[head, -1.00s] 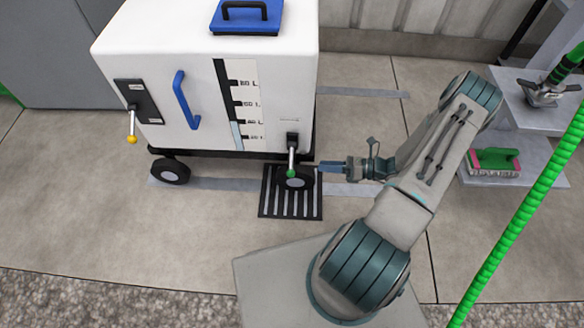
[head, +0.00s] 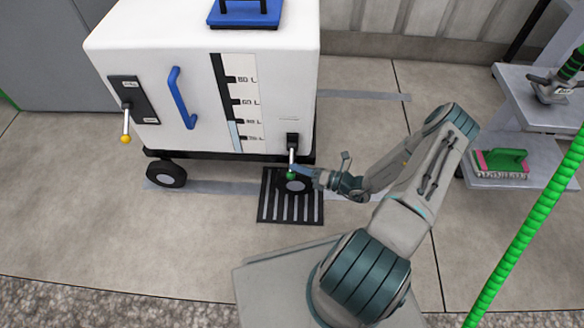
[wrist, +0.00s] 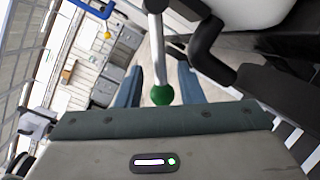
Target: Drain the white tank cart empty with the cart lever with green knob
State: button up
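The white tank cart (head: 190,60) stands on the floor with a level scale (head: 233,105) on its front; a light blue strip shows at the scale's low end. The cart lever with green knob (head: 290,175) hangs down at the cart's lower right front. My gripper (head: 300,172) is at the knob from the right. In the wrist view the green knob (wrist: 162,95) sits between two blue fingers, with the left finger apart from it; contact on the right is unclear. The gripper (wrist: 160,92) is open around the knob.
A floor drain grate (head: 290,212) lies below the lever. A second lever with yellow knob (head: 126,138) hangs at the cart's left. A shelf with a green-handled brush (head: 503,160) and a green hose (head: 530,215) stand at the right.

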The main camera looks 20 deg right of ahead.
jog(key=shift+b+x, duration=0.3)
jog(key=shift+x, duration=1.2)
jog(key=shift+c, duration=0.3)
